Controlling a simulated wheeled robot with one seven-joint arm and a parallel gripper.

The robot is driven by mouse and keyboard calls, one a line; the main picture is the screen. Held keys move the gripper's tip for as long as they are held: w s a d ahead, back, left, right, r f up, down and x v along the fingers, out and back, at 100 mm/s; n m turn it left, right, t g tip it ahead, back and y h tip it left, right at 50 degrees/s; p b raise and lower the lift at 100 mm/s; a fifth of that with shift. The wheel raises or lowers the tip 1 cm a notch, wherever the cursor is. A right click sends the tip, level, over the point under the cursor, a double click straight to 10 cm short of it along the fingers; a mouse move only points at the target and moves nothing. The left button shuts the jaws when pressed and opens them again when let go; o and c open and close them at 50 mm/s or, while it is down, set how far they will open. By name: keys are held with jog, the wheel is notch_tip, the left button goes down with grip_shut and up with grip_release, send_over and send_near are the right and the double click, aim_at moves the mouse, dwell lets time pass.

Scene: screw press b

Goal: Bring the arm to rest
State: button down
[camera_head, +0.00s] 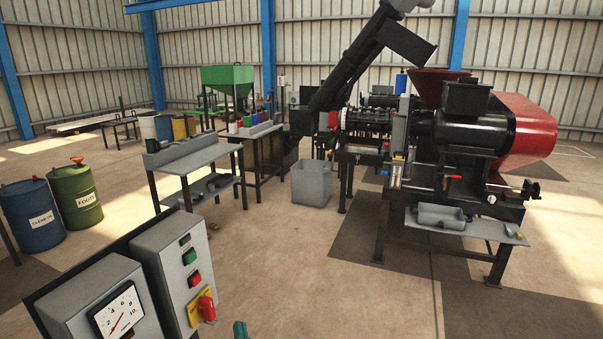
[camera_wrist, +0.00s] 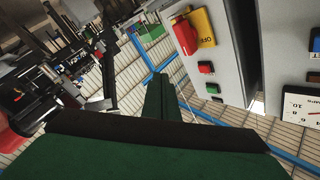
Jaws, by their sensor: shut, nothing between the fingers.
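My gripper (camera_head: 241,330) shows only as a small green tip at the bottom edge of the head view, just right of the control box (camera_head: 170,262). In the wrist view my gripper (camera_wrist: 160,88) is dark green, shut and empty. The box carries a red rotary handle (camera_head: 207,308) on a yellow plate, with red, green and black buttons above it. The handle also shows in the wrist view (camera_wrist: 184,36), where it is apart from the fingers. The rest of my arm is out of the head view.
A gauge box (camera_head: 117,310) stands left of the control box. The screw press (camera_head: 467,130) stands at the right, with a grey bin (camera_head: 312,182) left of it. Blue (camera_head: 31,215) and green (camera_head: 76,195) drums stand at the left. The middle floor is open.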

jog(key=s+d+f+g+h, duration=0.15)
jog(key=s+d+f, duration=0.25)
jog(key=s+f, duration=0.4)
jog(key=s+d+f+t+h, duration=0.1)
jog(key=s+d+f+h, duration=0.35)
jog(key=s, duration=0.65)
jog(key=s+d+f+n+g, duration=0.1)
jog(key=s+d, duration=0.2)
jog(key=s, duration=0.7)
jog(key=s+d+f+n+g, duration=0.1)
jog(key=s+d+f+n, duration=0.1)
jog(key=s, duration=0.8)
jog(key=shift+d+n, duration=0.3)
jog(key=shift+d, duration=0.4)
